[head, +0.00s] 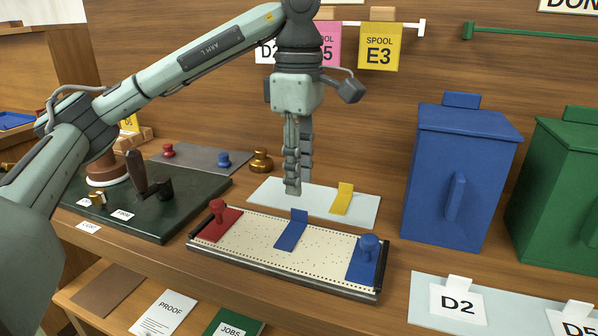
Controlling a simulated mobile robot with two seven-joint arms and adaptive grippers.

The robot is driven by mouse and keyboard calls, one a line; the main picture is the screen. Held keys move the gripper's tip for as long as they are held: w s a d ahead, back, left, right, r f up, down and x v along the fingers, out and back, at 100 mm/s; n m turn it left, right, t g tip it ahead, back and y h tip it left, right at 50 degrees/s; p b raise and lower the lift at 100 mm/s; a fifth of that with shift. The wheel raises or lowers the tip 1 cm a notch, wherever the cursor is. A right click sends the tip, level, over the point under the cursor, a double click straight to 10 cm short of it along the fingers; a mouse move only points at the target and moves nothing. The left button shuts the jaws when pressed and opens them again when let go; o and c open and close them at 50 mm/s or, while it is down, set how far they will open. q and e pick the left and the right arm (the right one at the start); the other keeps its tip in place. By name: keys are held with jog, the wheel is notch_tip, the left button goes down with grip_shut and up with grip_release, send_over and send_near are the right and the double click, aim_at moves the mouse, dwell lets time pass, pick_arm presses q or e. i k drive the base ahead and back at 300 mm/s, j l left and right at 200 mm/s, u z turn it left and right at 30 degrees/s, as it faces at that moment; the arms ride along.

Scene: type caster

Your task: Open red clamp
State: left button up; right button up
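The red clamp (217,224) is a flat red plate with an upright red knob, at the left end of a long pale tray (262,238) with dark metal edges. A blue clamp (363,260) with a blue knob sits at the tray's right end. A blue angled tab (291,232) stands between them. My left gripper (298,186) points down behind the tray, to the right of the red clamp and apart from it. Its fingers overlap in this view, so their gap is unclear. I see nothing held. My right gripper is not in view.
A pale sheet with a yellow tab (342,198) lies behind the tray. A dark green base (150,215) with a brown-handled lever is at left. A grey plate (200,158) holds small red and blue knobs. A brass weight (261,161) stands near it. Blue (460,180) and green (560,195) bins stand right.

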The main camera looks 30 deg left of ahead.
aim_at(225, 219)
jog(key=k, duration=1.5)
